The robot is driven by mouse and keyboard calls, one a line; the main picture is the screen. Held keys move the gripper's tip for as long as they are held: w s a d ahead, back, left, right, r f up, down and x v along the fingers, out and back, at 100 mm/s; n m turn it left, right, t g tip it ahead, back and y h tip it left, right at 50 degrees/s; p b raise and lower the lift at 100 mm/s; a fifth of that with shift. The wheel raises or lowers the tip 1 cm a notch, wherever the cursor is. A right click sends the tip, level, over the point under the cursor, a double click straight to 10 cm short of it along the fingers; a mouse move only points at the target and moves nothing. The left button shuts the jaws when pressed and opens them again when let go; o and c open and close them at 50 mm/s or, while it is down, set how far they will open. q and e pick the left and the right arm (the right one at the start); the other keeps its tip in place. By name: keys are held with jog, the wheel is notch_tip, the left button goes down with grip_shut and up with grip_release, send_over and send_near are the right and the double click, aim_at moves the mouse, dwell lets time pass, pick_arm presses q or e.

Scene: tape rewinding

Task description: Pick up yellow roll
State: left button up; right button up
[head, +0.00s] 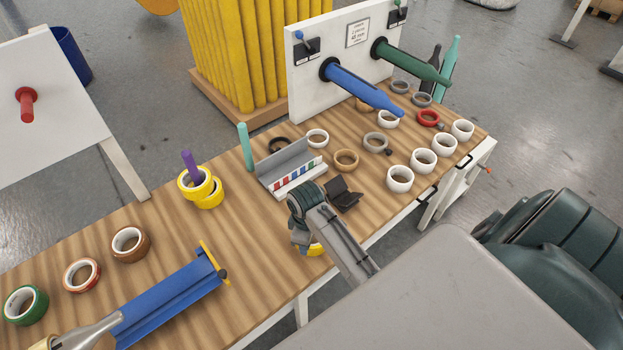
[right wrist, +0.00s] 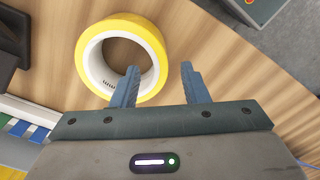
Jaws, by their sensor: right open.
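A yellow roll (right wrist: 150,42) with a white core lies flat on the wooden table in the right wrist view. In the head view only a sliver of this yellow roll (head: 316,250) shows under my right gripper (head: 302,240). In the right wrist view my right gripper (right wrist: 160,67) is open and empty. Its left finger overlaps the roll's opening and near wall; its right finger is outside the ring. I cannot tell whether they touch it. Two more yellow rolls (head: 209,199) sit by a purple peg (head: 190,165). My left gripper is not in view.
A grey tray (head: 287,164) and a black holder (head: 342,194) stand close to my right gripper. White rolls (head: 400,179) line the table's right edge. A blue trough (head: 170,298) lies at the front left. Blue (head: 360,88) and green (head: 410,61) spindles project over the table.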

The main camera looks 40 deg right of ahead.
jog(key=shift+f+p, duration=0.6)
jog(key=shift+f, duration=1.4)
jog(key=shift+c, duration=0.2)
grip_shut()
jog(key=shift+r, duration=0.15)
